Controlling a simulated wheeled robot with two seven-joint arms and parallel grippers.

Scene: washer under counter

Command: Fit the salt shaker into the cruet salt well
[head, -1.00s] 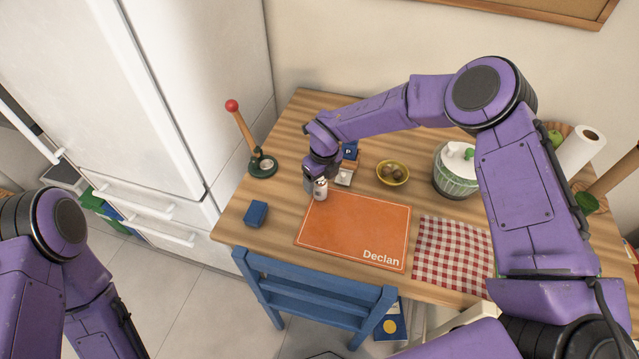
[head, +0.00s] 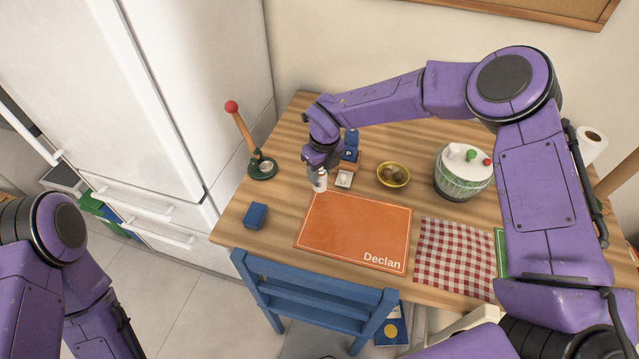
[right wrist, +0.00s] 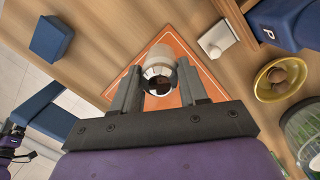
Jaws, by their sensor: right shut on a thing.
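The salt shaker (head: 320,183), a pale cylinder with a silver cap, is in my right gripper (head: 319,170) over the table near the orange mat's far left corner. In the right wrist view the shaker (right wrist: 159,66) sits between the two fingers of the right gripper (right wrist: 156,88), cap toward the camera. A small wooden holder (head: 347,166) with a blue piece marked P (head: 350,147) stands just right of the gripper; it looks like the cruet. Its salt well cannot be made out clearly. My left gripper is out of view.
A white square piece with a knob (head: 344,179) lies before the holder. A yellow bowl (head: 393,175) and green-white canister (head: 463,172) stand right. A green base with a red-tipped stick (head: 262,168) and blue box (head: 255,215) are left. The orange mat (head: 352,230) is clear.

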